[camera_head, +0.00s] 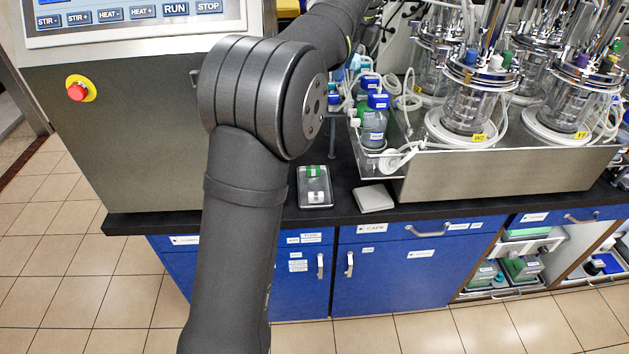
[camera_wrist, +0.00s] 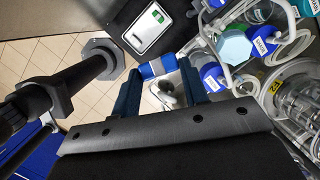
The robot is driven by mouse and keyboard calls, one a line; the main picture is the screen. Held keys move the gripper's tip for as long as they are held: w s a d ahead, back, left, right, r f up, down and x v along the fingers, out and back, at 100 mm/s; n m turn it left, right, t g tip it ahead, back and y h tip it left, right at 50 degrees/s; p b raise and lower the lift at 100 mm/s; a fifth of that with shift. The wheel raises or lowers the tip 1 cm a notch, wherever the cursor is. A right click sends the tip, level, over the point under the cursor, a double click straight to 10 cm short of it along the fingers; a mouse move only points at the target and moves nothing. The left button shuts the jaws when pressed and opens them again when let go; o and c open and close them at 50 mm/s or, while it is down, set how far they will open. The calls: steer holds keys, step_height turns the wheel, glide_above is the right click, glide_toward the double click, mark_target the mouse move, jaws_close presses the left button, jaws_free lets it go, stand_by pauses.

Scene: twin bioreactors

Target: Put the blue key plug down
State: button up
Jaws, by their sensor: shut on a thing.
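The blue key plug (camera_wrist: 148,71), blue with a pale middle band, is held between the two dark blue fingertips of my gripper (camera_wrist: 159,68) in the wrist view. The fingers are shut on it. A small metal tray (camera_wrist: 136,45) holding a green-and-white plug (camera_wrist: 157,15) lies just beyond the fingertips. The tray also shows in the head view (camera_head: 316,202) on the black worktop, with the green-and-white plug (camera_head: 315,171) in it. My gripper and the blue plug do not show in the head view.
Bottles with blue caps (camera_head: 374,130) stand right of the tray, beside the glass bioreactors (camera_head: 465,95) in their metal trough. A flat pale pad (camera_head: 374,198) lies near the worktop's front edge. The control panel cabinet (camera_head: 130,140) stands to the left.

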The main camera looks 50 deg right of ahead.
step_height(320, 180, down, 10)
steer(key=w+a+f+m+t, duration=0.1)
steer(key=w+m, duration=0.1)
steer(key=m, duration=0.2)
steer(key=m+h, duration=0.3)
steer(key=m, duration=0.3)
glide_above(314, 186)
steer(key=s+a, duration=0.1)
steer(key=s, duration=0.1)
step_height(314, 186, down, 12)
steer(key=shift+t, duration=0.4)
step_height(314, 186, down, 10)
steer(key=shift+w+a+f, duration=0.1)
steer(key=shift+f, duration=0.05)
steer(key=shift+f, duration=0.35)
steer(key=o, duration=1.2)
